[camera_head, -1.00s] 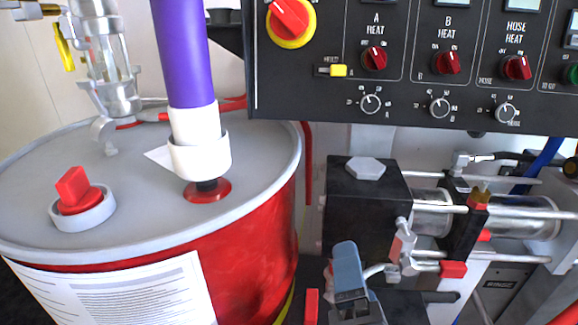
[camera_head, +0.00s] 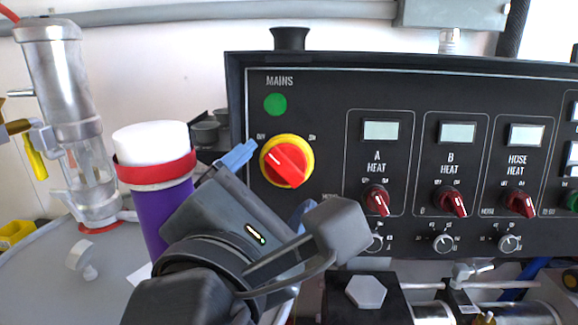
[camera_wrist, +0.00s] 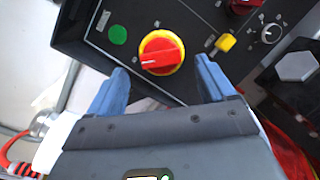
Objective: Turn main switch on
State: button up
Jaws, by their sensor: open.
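The main switch (camera_head: 286,162) is a red rotary knob on a yellow ring, under the MAINS label on the black control panel. Its handle lies diagonally, from upper left to lower right, in the head view. It also shows in the wrist view (camera_wrist: 160,52), just beyond and between my fingertips. My gripper (camera_head: 268,184) is in front of the panel, by the knob's lower left. Its two blue fingers are spread and empty in the wrist view (camera_wrist: 162,70). One finger is partly hidden behind the gripper body in the head view. I see no clear contact with the knob.
A green round lamp (camera_head: 275,104) sits above the switch. Red heat knobs (camera_head: 377,201) and small dials are to the right. A yellow toggle (camera_wrist: 225,42) is close to the right finger. A purple cylinder with a white top (camera_head: 152,145) stands left of my gripper.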

aim_at(285, 169)
jog(key=shift+x, duration=1.85)
jog(key=shift+c, duration=0.5)
jog(key=c, duration=1)
jog(key=shift+o, duration=0.2)
